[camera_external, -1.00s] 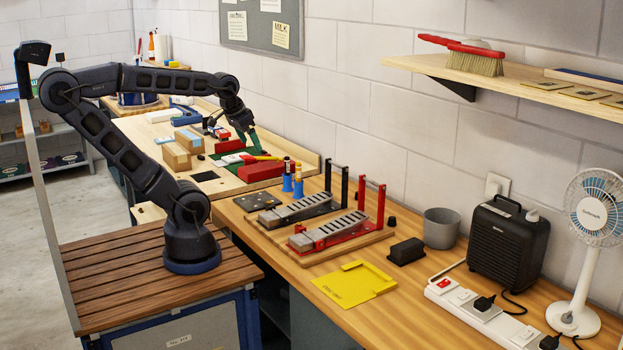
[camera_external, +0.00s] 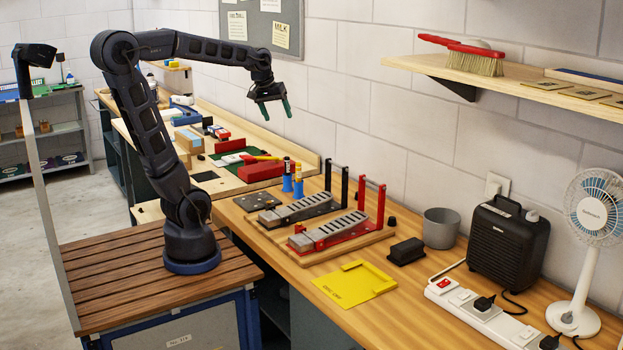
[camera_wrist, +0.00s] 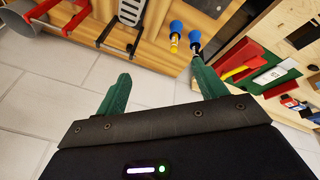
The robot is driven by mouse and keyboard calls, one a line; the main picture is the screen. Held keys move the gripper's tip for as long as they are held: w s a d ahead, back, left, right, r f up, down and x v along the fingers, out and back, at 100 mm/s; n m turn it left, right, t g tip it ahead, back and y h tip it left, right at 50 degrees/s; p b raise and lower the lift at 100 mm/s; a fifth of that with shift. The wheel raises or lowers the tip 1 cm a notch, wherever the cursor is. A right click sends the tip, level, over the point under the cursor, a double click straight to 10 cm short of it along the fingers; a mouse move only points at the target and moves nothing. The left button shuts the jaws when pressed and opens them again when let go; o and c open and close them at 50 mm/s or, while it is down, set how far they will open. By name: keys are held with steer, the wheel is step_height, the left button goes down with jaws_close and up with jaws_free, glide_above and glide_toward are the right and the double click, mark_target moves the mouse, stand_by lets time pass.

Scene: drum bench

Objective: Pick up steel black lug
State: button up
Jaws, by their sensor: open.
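My gripper (camera_external: 276,109) is raised high above the bench, near the wall, with its two green fingers apart and nothing between them. In the wrist view my gripper (camera_wrist: 160,88) also shows open, with only pale wall tiles between the fingers. I cannot tell for sure which item is the steel black lug. Below and to the right of my gripper, a slotted grey metal piece lies in a stand with black uprights (camera_external: 344,187). A similar piece lies in a stand with red uprights (camera_external: 381,208). A dark plate (camera_external: 257,201) lies beside them.
Two blue holders (camera_external: 298,187) with upright items stand left of the stands. A black block (camera_external: 406,251), a grey cup (camera_external: 441,228) and a yellow sheet (camera_external: 354,284) are at right. A shelf (camera_external: 520,80) juts from the wall.

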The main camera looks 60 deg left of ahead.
steer(key=w+a+f+n, duration=0.2)
steer(key=w+a+n, duration=0.9)
steer(key=w+a, duration=0.95)
steer(key=n, duration=1.7)
glide_above(263, 151)
steer(key=s, duration=0.4)
step_height(263, 151, down, 25)
steer(key=shift+m, duration=0.3)
steer(key=x, duration=1)
steer(key=shift+a+f, duration=0.1)
steer(key=c, duration=1.1)
